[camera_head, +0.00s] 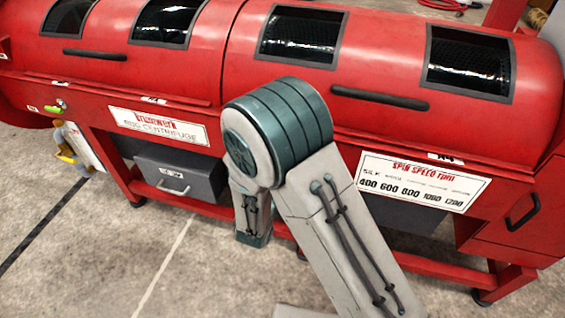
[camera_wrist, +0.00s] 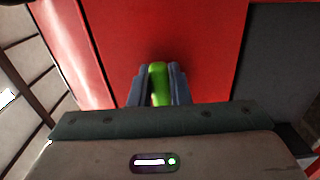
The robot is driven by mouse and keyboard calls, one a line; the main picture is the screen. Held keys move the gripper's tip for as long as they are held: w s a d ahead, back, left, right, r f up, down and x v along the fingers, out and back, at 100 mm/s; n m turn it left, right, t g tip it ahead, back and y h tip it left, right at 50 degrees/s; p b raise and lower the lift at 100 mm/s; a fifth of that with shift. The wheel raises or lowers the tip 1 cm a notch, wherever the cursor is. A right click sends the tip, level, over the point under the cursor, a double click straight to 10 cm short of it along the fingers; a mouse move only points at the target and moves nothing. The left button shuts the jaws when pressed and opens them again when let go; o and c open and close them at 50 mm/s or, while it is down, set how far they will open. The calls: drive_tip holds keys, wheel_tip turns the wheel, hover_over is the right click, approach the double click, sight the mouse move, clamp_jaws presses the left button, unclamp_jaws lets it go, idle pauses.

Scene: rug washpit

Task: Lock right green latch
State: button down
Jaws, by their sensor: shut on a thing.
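In the wrist view a bright green latch (camera_wrist: 158,82) stands between the two dark fingers of my gripper (camera_wrist: 158,88). The fingers are shut on it, one on each side. A red machine panel lies directly behind the latch. In the head view my arm covers the middle of the red rug centrifuge (camera_head: 400,60), and my gripper and the held latch are hidden. Another green latch (camera_head: 56,107) shows at the far left end of the centrifuge, apart from my arm.
A grey drawer box (camera_head: 180,175) hangs under the machine at left. A spin speed sign (camera_head: 420,184) and a dark handle (camera_head: 522,211) are on the right. Yellow and white items (camera_head: 75,150) are at the left end. The concrete floor (camera_head: 90,260) in front is clear.

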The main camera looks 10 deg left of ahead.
drive_tip(key=c, duration=1.4)
unclamp_jaws()
drive_tip(key=shift+o, duration=0.2)
drive_tip(key=s+a, duration=0.1)
drive_tip(key=s, duration=1.2)
drive_tip(key=shift+s+p, duration=0.4)
